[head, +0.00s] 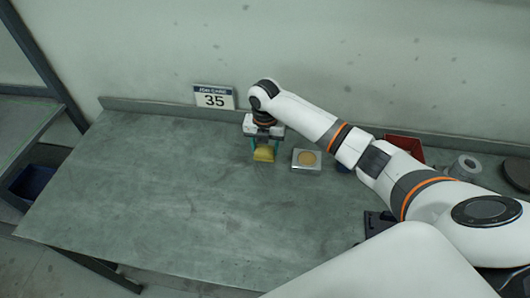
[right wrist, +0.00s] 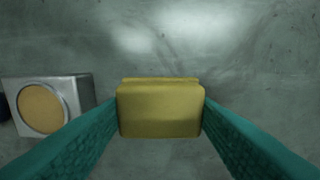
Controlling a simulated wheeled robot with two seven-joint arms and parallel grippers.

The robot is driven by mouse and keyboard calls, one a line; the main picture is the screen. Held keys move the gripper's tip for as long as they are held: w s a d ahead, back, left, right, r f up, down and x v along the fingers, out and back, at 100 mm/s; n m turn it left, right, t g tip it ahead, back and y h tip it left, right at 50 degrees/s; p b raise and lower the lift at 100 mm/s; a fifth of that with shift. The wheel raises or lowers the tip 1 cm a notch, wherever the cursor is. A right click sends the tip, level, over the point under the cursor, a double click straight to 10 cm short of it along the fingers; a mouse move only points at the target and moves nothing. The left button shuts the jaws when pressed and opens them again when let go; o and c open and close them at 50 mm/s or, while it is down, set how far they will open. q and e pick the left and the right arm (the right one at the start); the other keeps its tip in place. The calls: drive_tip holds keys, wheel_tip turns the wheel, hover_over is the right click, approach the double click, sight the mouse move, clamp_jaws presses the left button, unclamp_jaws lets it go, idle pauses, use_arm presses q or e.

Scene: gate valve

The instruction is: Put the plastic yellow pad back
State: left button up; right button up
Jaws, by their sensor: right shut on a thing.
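The yellow pad (head: 263,154) is a small block held between the teal fingers of my right gripper (head: 266,146), at the back middle of the grey table. In the right wrist view the yellow pad (right wrist: 160,108) sits between both fingertips, with the table surface behind it. My right gripper is shut on it. I cannot tell how far it is above the table. A square metal block with a round tan face (head: 306,160) stands just right of the gripper, apart from it. This metal block also shows at the left of the right wrist view (right wrist: 42,106). My left gripper is not in view.
A red bin (head: 405,146), a grey cylinder (head: 466,166) and a dark round disc (head: 486,179) lie to the right, partly behind my arm. The left and middle of the table (head: 150,190) are clear.

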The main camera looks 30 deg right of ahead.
sight(265, 149)
wheel_tip(265, 149, down, 3)
drive_tip(key=shift+f+p, duration=0.15)
drive_tip(key=shift+p, duration=0.2)
drive_tip(key=shift+f, duration=0.2)
drive_tip(key=shift+f, duration=0.2)
drive_tip(key=o, duration=0.9)
drive_tip(key=shift+o, duration=0.2)
